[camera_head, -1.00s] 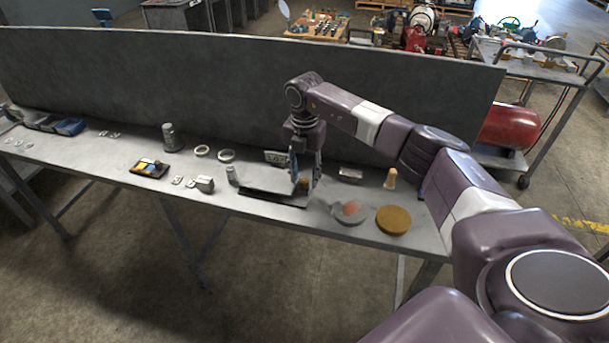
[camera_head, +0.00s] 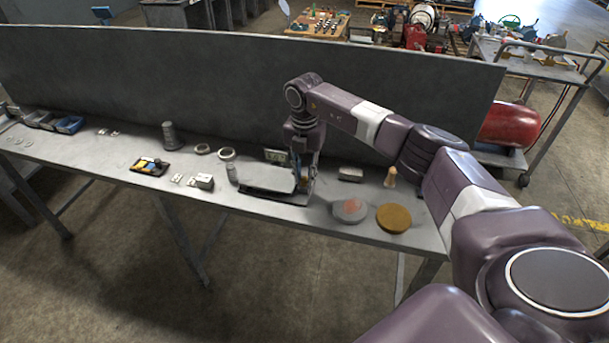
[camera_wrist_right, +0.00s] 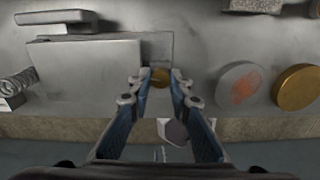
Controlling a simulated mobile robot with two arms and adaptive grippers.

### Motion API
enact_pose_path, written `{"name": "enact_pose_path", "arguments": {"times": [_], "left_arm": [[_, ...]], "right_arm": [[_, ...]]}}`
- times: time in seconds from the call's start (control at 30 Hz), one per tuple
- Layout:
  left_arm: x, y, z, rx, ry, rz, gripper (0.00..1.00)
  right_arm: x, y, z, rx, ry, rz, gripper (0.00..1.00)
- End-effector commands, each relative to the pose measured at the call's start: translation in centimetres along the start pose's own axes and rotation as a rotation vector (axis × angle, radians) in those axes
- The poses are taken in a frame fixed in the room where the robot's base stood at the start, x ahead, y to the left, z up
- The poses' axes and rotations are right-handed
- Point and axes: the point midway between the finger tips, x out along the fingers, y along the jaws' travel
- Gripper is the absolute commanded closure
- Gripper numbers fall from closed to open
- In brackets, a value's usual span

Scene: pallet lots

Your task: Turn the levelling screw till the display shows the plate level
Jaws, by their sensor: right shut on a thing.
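A flat grey plate (camera_head: 268,178) lies on a dark base (camera_head: 262,194) on the bench; the plate also shows in the right wrist view (camera_wrist_right: 85,78). The brass levelling screw (camera_wrist_right: 160,75) is at the plate's right end. My right gripper (camera_wrist_right: 158,83) points down with its fingertips on either side of the screw, shut on it. In the head view the right gripper (camera_head: 304,192) largely hides the screw. The small display (camera_head: 275,156) stands behind the plate, partly covered by my wrist; its reading is too small to make out. My left gripper is not in view.
To the right lie a grey disc with a reddish patch (camera_head: 350,210) and a brass-coloured disc (camera_head: 393,218). A tall grey panel (camera_head: 150,85) runs along the bench's back. The front edge is close.

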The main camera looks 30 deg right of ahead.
Motion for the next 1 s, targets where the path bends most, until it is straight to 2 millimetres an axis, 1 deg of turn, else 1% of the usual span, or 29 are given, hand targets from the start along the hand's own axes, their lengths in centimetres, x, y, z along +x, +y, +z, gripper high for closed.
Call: {"name": "enact_pose_path", "arguments": {"times": [0.27,1.0], "left_arm": [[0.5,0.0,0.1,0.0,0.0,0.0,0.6],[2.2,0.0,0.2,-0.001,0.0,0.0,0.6]], "right_arm": [[0.0,0.0,0.1,-0.155,-0.001,0.002,1.0],[0.0,0.0,0.1,-0.848,-0.003,0.002,1.0]]}}
